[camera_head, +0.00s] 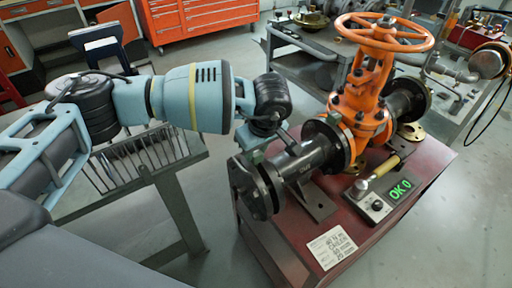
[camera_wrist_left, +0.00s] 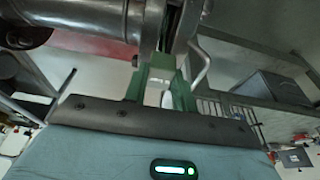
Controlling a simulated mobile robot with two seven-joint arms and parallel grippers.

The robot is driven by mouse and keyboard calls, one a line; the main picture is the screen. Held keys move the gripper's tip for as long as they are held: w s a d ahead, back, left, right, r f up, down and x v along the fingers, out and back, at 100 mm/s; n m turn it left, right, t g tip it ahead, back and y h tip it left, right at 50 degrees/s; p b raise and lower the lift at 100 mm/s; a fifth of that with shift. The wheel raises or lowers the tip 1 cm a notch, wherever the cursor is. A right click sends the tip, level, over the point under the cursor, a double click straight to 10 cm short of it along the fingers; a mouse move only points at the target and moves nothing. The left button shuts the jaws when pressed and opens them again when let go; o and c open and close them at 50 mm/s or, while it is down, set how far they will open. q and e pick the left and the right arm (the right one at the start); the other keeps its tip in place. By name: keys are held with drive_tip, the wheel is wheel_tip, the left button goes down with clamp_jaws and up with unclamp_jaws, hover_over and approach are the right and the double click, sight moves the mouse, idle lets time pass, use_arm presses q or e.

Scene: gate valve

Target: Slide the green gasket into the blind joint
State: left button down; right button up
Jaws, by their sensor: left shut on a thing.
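The orange gate valve (camera_head: 362,112) stands on the dark red bench with a black pipe (camera_head: 298,165) running to its left. The blind joint (camera_head: 252,188) is the pair of dark flanges at the pipe's left end. My left gripper (camera_head: 252,150) comes down from above onto the top of this joint. In the left wrist view its green fingers (camera_wrist_left: 163,85) reach up to the narrow gap between the flanges (camera_wrist_left: 180,22) and are shut on the gasket. The gasket is mostly hidden by the fingers and flanges; I cannot tell how deep it sits. My right gripper is out of view.
On the bench (camera_head: 405,205) lie a small control box (camera_head: 372,205) with a green "OK 0" display (camera_head: 401,190) and a white label card (camera_head: 332,246). A grey wire rack (camera_head: 145,160) stands left of the bench. A curved metal bar (camera_wrist_left: 201,65) is close beside my left fingers.

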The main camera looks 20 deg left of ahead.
use_arm(q)
drive_tip(key=shift+f, duration=0.5)
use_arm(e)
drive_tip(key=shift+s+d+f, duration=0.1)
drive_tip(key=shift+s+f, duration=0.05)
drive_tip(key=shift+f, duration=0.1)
use_arm(q)
drive_tip(key=c, duration=1.1)
unclamp_jaws()
drive_tip(key=shift+o, duration=0.2)
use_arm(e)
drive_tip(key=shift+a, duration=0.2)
use_arm(q)
drive_tip(key=shift+r, duration=0.2)
drive_tip(key=v, duration=0.7)
drive_tip(key=shift+r, duration=0.15)
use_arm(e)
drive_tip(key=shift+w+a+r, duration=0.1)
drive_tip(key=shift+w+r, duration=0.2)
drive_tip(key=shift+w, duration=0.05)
use_arm(q)
drive_tip(key=shift+s+d, duration=0.1)
